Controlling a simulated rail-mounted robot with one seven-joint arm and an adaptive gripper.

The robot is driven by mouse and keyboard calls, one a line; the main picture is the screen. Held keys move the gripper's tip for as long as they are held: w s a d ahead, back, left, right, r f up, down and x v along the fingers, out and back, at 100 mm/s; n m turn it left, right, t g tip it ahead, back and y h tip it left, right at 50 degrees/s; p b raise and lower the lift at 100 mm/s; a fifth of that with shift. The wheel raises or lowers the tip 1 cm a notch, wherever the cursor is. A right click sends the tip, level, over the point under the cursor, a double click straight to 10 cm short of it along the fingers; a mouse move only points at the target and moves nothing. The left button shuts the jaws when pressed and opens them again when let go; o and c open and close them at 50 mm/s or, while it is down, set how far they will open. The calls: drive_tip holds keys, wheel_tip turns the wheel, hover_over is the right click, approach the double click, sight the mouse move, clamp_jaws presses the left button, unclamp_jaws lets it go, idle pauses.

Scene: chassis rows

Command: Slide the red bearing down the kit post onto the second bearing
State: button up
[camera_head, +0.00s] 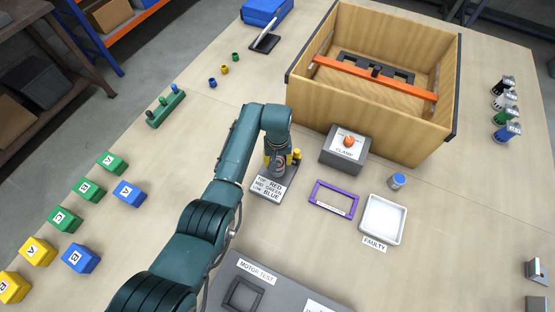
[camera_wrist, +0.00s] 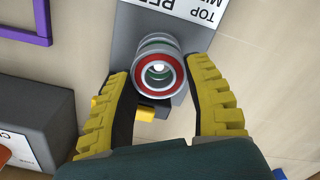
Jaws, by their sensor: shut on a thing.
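The red bearing (camera_wrist: 160,87) shows in the wrist view as a red-faced ring with a metal rim around the kit post (camera_wrist: 158,68), whose pale top shows in its centre. My gripper (camera_wrist: 160,72) has its yellow fingers closed on either side of the red bearing. Grey and green bands (camera_wrist: 158,41) show just behind the ring; I cannot tell the gap to the second bearing. In the head view my gripper (camera_head: 281,160) is above the kit stand (camera_head: 267,187), labelled top red, mid green, low blue. My arm hides the bearings there.
A grey clamp box (camera_head: 345,150) with an orange knob stands right of the kit stand, before a large wooden crate (camera_head: 370,115). A purple frame (camera_head: 333,198) and a white faulty tray (camera_head: 382,219) lie to the right.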

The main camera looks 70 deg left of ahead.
drive_tip(key=shift+f+b, duration=0.55)
drive_tip(key=shift+f, duration=0.25)
drive_tip(key=o, duration=1.3)
drive_tip(key=shift+c, duration=0.2)
wheel_tip(320, 180, up, 12)
